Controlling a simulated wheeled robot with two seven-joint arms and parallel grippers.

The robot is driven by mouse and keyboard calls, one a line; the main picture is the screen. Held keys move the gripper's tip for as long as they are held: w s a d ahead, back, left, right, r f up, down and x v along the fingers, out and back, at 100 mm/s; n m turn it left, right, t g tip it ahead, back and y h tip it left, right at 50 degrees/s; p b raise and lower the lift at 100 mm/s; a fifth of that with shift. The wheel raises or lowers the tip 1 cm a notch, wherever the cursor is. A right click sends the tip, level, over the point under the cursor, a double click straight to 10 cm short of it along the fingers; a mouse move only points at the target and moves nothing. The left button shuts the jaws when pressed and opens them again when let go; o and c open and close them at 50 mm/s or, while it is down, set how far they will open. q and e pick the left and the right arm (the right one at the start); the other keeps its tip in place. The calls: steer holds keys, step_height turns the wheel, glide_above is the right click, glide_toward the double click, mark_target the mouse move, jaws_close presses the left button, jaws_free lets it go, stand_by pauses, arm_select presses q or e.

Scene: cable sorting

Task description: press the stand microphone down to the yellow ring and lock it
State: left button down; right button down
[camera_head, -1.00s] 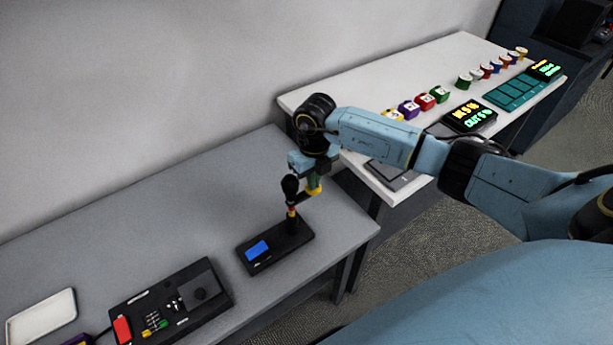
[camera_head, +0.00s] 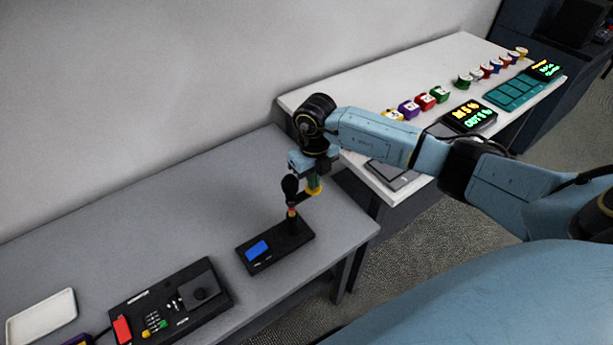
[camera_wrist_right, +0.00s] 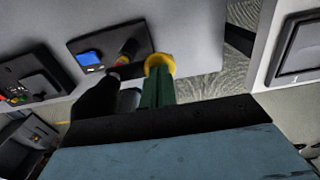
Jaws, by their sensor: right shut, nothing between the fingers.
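The stand microphone (camera_head: 290,186) has a black head on an upright post, with red and yellow bands (camera_head: 291,212) on the post below it. The post stands on a black base (camera_head: 298,231) with a blue screen. A short black side arm (camera_head: 301,199) runs from the post to a yellow round piece (camera_head: 313,190). My right gripper (camera_head: 314,184) points down beside the microphone, its shut green fingers at the yellow piece; whether they touch is unclear. In the right wrist view the fingers (camera_wrist_right: 158,86) meet the yellow piece (camera_wrist_right: 159,62), with the black microphone head (camera_wrist_right: 95,98) to their left. My left gripper is out of view.
A black panel (camera_head: 215,300) with a red block and a white tray (camera_head: 40,318) lie left on the grey table (camera_head: 150,220). A white table (camera_head: 350,80) behind my arm holds coloured spools and displays.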

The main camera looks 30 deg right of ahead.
arm_select(q)
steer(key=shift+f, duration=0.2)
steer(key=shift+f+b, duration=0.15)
steer(key=shift+b, duration=0.2)
stand_by(0.8)
